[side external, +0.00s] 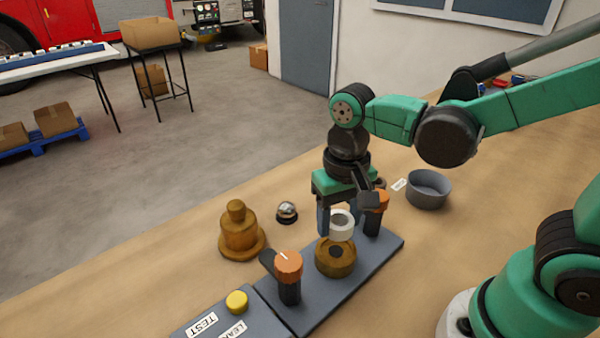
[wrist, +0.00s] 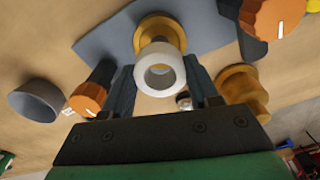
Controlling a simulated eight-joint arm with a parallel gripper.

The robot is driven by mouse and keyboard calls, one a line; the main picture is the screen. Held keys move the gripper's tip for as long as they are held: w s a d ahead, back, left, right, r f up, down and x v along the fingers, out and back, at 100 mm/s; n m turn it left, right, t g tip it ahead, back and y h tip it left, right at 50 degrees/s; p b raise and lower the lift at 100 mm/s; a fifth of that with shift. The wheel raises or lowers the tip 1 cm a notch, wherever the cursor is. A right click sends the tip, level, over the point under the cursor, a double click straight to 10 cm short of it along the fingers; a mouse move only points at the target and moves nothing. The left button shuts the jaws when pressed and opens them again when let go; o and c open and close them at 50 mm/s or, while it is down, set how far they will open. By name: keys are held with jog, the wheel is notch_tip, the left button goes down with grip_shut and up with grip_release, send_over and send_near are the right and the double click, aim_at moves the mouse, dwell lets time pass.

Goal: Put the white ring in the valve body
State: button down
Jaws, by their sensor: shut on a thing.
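The white ring (side external: 342,234) is held between the fingers of my gripper (side external: 338,221), just above the brass valve body (side external: 336,270) in the side view. In the wrist view the ring (wrist: 160,57) shows its open hole between the two dark fingers (wrist: 161,85). The brass valve body (wrist: 158,27) shows beyond it, partly covered by the ring. The ring appears apart from the valve body; the exact gap and alignment are hard to tell. The valve body stands on a blue-grey base plate (side external: 312,308).
Orange-capped posts (side external: 289,265) and (side external: 378,199) flank the valve body. A stepped brass part (side external: 240,232) and a small silver domed object (side external: 287,211) stand left. A grey bowl (side external: 428,192) is right. A panel with a yellow button (side external: 237,301) lies in front.

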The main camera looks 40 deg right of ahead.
aim_at(336, 251)
jog(key=shift+f, duration=2.2)
jog(key=shift+f, duration=0.1)
jog(key=shift+c, duration=1.1)
grip_release()
notch_tip(336, 251, up, 12)
jog(key=shift+w+d+f+n+t, duration=0.35)
jog(key=shift+d+n+t, duration=0.25)
jog(key=shift+d+t, duration=0.45)
jog(key=shift+w+d+f+n+t, duration=0.2)
jog(key=shift+d+f+n+t, duration=0.35)
jog(key=shift+t, duration=0.8)
jog(key=shift+w+d+f+n+t, duration=0.35)
jog(key=shift+d+n+t, duration=0.3)
jog(key=shift+d+t, duration=0.4)
jog(key=shift+a, duration=0.15)
